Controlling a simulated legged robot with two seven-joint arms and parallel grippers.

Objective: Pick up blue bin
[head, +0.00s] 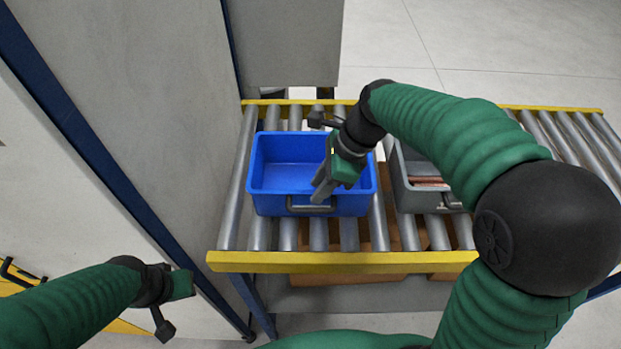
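The blue bin (275,178) sits upright on the roller conveyor and looks empty. A grey handle (311,209) is on its near wall. My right gripper (318,190) reaches over the bin's right part, with its fingers pointing down toward the handle. I cannot tell whether the fingers touch the handle or how far apart they are. The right gripper hides part of the bin's right side. My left gripper (182,300) is at the lower left, away from the conveyor, and its fingers do not show clearly.
The roller conveyor (340,262) has yellow rails. A grey bin (408,190) with copper-coloured tubes (428,182) stands just right of the blue bin, partly behind my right arm. A grey panel (160,110) with a dark blue edge stands close on the left.

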